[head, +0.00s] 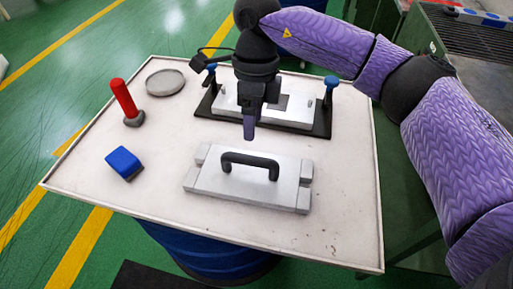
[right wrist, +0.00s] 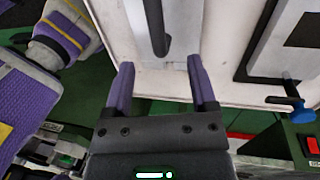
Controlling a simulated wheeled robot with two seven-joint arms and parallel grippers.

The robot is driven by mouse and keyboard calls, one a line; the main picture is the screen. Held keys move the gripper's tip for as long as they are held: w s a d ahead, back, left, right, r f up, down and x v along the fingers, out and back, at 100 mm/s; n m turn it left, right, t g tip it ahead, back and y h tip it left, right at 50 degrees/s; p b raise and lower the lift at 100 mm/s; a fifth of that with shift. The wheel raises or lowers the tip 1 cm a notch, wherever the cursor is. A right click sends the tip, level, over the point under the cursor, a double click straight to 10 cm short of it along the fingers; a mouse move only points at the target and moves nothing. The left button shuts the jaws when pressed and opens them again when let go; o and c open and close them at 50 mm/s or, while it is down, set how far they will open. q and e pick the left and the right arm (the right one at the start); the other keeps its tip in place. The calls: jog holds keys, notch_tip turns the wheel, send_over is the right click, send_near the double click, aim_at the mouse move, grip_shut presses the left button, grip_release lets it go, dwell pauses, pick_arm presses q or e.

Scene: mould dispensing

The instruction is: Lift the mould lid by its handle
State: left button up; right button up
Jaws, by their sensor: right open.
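The mould lid (head: 225,184) is a light grey metal block lying on the white tabletop, with a black arched handle (head: 250,159) on top. My right gripper (head: 249,132) points down just behind the handle in the head view, apart from it. In the right wrist view its two purple fingers (right wrist: 162,66) are spread with nothing between them. The handle (right wrist: 157,30) shows ahead of the fingertips there, partly cut off by the top edge. My left gripper is in neither view.
Behind the lid stands the mould base (head: 300,126) on a black plate with blue-topped clamps (head: 332,82). A red-handled tool (head: 124,98), a blue block (head: 124,162) and a round grey dish (head: 165,82) are on the left. The table's (head: 340,225) front right is clear.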

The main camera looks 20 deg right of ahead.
aim_at(250, 156)
jog(key=f+b, duration=0.1)
jog(key=f, duration=0.2)
jog(key=s+a+f+b, duration=0.1)
jog(key=f, duration=0.2)
jog(key=s+f+b, duration=0.1)
jog(key=f+b, duration=0.1)
jog(key=f, duration=0.1)
jog(key=shift+a+f, duration=0.15)
jog(key=shift+a, duration=0.05)
jog(key=shift+f, duration=0.3)
jog(key=shift+a+r, duration=0.1)
jog(key=shift+r, duration=0.1)
jog(key=shift+c, duration=0.2)
jog(key=c, duration=0.7)
grip_shut()
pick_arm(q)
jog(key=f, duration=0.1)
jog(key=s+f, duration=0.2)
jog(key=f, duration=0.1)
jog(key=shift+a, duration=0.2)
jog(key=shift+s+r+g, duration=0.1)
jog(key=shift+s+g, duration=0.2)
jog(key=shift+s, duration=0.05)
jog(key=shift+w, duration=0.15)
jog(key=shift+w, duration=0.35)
